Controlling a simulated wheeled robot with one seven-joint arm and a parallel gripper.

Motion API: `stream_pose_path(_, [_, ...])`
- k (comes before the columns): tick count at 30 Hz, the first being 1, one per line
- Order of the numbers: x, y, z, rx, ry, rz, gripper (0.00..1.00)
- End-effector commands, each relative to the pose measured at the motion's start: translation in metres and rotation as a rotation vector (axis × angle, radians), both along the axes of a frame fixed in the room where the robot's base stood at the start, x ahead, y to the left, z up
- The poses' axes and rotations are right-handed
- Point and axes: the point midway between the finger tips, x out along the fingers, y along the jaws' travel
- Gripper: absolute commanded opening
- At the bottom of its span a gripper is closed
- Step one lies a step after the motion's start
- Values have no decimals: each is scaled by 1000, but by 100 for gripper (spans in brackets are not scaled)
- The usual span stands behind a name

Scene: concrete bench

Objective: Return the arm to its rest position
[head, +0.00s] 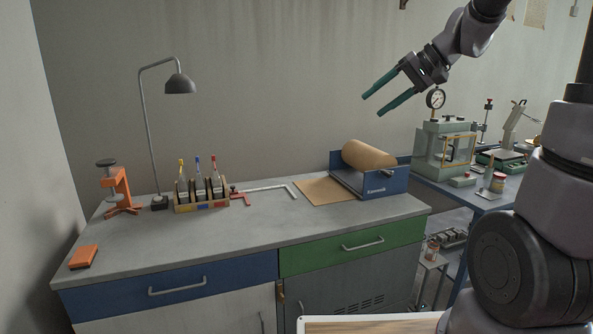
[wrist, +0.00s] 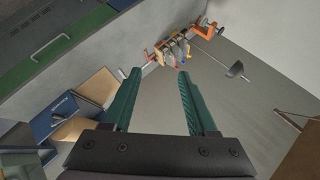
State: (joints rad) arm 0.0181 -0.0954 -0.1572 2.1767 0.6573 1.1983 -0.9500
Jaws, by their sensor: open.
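My gripper (head: 372,106) is at the upper right of the head view, raised in the air well above the bench. Its two teal fingers point to the left and slightly down. They are spread apart with nothing between them. In the wrist view my gripper (wrist: 158,75) also shows open and empty, with the bench and wall far beyond the fingers. My arm comes in from the right side of the head view.
The concrete bench (head: 240,238) carries an orange clamp stand (head: 121,188), a lamp (head: 180,84), a wooden rack (head: 202,204) of tools, an orange block (head: 83,257) and a blue paper-roll dispenser (head: 378,184). Instruments, including a green press (head: 445,145), stand on a blue table at right.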

Motion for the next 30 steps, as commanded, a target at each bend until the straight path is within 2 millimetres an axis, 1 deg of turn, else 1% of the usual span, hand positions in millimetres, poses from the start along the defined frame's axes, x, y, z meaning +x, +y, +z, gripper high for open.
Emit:
stream_pose_path(1, [-19, 0, 5, -34, 7, -12, 58])
stream_pose_path(6, [-74, -6, 8, -152, 36, -85, 58])
stream_pose_path(12, [-129, -21, 6, -289, 18, -209, 58])
stream_pose_path(15, [-150, -30, 4, -343, -7, -277, 58])
stream_pose_path(18, [-165, -39, 3, -380, -35, -334, 58])
stream_pose_path(21, [-174, -44, 2, -405, -57, -375, 58])
stream_pose_path(24, [-178, -47, 2, -415, -67, -396, 58])
stream_pose_path(30, [-179, -48, 2, -418, -69, -403, 58])
